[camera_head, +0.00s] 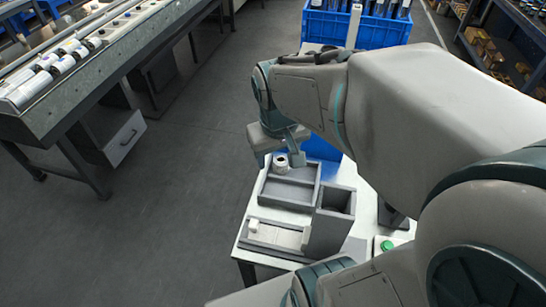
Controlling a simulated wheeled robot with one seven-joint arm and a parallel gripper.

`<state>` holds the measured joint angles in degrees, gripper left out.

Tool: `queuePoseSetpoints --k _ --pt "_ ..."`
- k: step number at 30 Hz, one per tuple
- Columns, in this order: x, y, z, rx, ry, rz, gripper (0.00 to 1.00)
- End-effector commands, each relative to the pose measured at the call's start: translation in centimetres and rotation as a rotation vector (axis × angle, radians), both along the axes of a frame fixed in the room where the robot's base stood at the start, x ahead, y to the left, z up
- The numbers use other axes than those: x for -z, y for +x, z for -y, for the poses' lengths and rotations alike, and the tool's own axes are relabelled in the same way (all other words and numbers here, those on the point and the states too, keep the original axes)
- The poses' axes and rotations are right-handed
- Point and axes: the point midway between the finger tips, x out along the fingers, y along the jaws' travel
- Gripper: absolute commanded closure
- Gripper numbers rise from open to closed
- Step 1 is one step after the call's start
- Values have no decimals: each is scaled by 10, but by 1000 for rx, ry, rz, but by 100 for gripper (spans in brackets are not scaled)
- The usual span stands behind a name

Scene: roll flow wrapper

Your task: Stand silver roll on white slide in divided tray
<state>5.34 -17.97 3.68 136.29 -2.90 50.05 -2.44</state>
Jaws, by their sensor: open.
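The grey divided tray (262,188) lies on a small white-topped table. A small pale roll with a dark hole in its top (281,165), seemingly the silver roll, stands upright at the far left of the tray's back section. My gripper (290,156) is open right at this roll, with one finger visible on its right side; the arm hides the rest, and I cannot tell whether it touches the roll. The white slide (280,236) lies in the front section, with a small white block at its left end.
A deep grey box-like compartment (336,199) rises at the tray's right. A green button (387,245) is to its right. A blue crate of rolls (385,32) stands behind. A conveyor (75,55) with rolls is at left. Floor between is clear.

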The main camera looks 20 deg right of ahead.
Motion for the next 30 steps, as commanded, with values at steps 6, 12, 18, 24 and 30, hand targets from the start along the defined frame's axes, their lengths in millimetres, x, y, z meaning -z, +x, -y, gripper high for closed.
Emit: queuePoseSetpoints --k 6,12,18,24,30 --pt "-6 -42 -13 19 51 49 42" --pt "-5 -56 -17 27 74 63 42" --pt "-5 -57 -17 29 75 63 42" --pt "-5 -57 -17 28 75 63 42" --pt "-5 -57 -17 28 74 63 42"
